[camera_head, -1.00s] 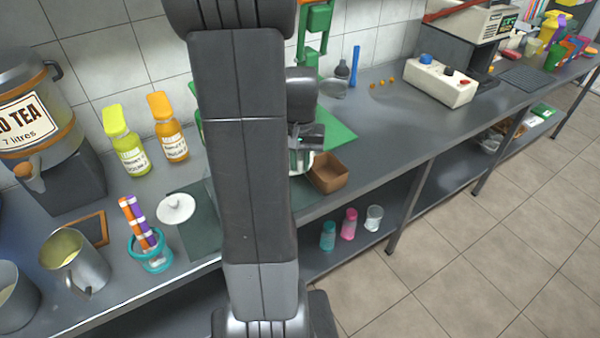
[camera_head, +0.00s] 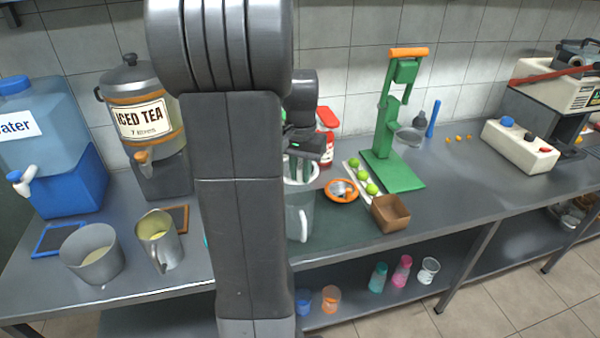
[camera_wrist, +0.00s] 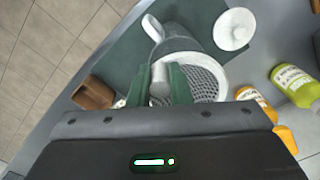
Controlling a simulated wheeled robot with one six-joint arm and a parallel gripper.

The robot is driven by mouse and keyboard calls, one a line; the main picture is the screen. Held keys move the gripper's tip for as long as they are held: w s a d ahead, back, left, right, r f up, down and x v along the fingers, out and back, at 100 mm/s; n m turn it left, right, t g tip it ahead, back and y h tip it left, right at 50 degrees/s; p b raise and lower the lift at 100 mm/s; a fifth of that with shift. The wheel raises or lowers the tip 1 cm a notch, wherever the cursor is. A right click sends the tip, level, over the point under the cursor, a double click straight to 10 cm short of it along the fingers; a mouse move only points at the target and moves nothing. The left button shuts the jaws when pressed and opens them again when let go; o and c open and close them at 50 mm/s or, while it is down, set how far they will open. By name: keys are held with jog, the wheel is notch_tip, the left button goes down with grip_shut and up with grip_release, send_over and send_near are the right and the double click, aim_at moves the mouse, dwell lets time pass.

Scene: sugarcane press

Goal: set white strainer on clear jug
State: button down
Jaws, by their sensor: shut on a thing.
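The white strainer (camera_wrist: 207,80) has a white rim and a grey mesh bowl. The clear jug (camera_head: 299,216) looks greyish and stands on the counter, partly hidden by my arm. In the head view, the strainer's white rim (camera_head: 300,177) shows just over the jug's mouth, below my gripper (camera_head: 297,164). In the wrist view, the jug (camera_wrist: 180,42) with its pale loop handle lies beyond the strainer and overlaps it. I cannot tell whether strainer and jug touch.
A white round lid (camera_wrist: 234,29) lies beside the jug. An orange-rimmed bowl (camera_head: 341,191), a brown box (camera_head: 390,213) and limes on a tray (camera_head: 363,177) stand to the right, near the green press (camera_head: 394,170). Metal jugs (camera_head: 160,240) stand at the left.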

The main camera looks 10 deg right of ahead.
aim_at(300, 181)
jog(key=shift+f+b, duration=1.75)
jog(key=shift+f, duration=0.4)
jog(key=shift+f+b, duration=0.9)
jog(key=shift+f, duration=0.85)
jog(key=shift+s+f, duration=0.1)
jog(key=c, duration=0.8)
grip_release()
jog(key=shift+o, duration=0.2)
jog(key=shift+r+p, duration=3.1)
jog(key=shift+r, duration=0.45)
